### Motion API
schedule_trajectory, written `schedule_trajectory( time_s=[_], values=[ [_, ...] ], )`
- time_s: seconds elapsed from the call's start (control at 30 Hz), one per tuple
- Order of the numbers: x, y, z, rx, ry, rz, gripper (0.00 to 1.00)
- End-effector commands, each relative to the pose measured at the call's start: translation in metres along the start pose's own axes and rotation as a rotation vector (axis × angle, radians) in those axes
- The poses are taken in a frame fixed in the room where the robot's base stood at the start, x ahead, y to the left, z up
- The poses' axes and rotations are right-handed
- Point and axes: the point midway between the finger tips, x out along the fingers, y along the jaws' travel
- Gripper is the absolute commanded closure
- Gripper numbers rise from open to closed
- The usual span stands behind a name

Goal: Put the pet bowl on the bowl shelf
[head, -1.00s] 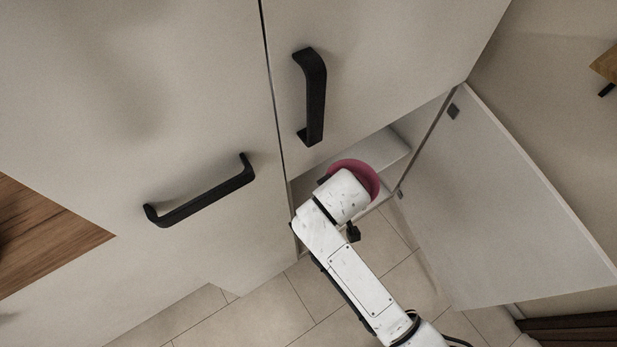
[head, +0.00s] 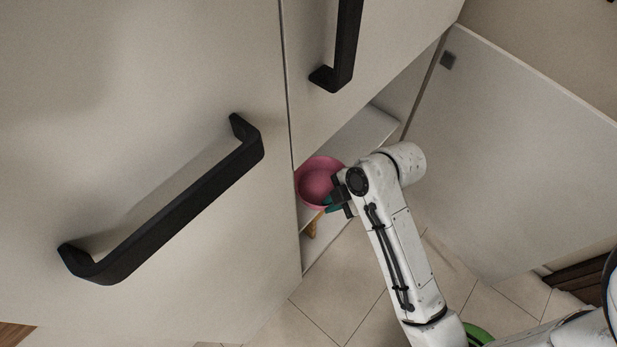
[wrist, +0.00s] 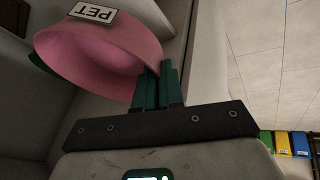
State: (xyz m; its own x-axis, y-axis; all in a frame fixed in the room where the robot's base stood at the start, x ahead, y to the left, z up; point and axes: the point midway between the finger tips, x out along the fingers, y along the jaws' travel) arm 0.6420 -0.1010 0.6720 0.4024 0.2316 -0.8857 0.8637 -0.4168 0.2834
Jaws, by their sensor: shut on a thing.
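The pet bowl (head: 320,180) is pink and round, and sits at the left side of the open cabinet's mouth in the head view. In the wrist view the bowl (wrist: 95,50) is tilted and carries a white PET label. My gripper (head: 334,202) is shut on the bowl's rim, with its teal fingers (wrist: 158,86) at the rim's right end. A pale shelf (head: 368,132) shows inside the cabinet behind the bowl. I cannot tell whether the bowl touches it, as the bowl and arm cover part of the shelf.
The cabinet door (head: 525,160) stands open to the right. A closed panel with a large black handle (head: 170,210) is at left, another handle (head: 340,50) above. An orange-brown object (head: 313,226) shows below the bowl. Coloured bins (wrist: 283,143) stand far off.

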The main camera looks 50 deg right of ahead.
Motion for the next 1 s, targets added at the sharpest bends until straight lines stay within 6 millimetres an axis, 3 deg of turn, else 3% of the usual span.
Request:
schedule_trajectory(
  time_s=[0.4, 0.63, 1.0],
  values=[
    [0.050, 0.071, 0.042, -0.002, -0.002, 0.001, 1.00],
    [0.090, 0.089, 0.066, -0.002, -0.001, 0.000, 1.00],
    [0.115, 0.098, 0.080, -0.001, -0.001, -0.001, 1.00]
  ],
)
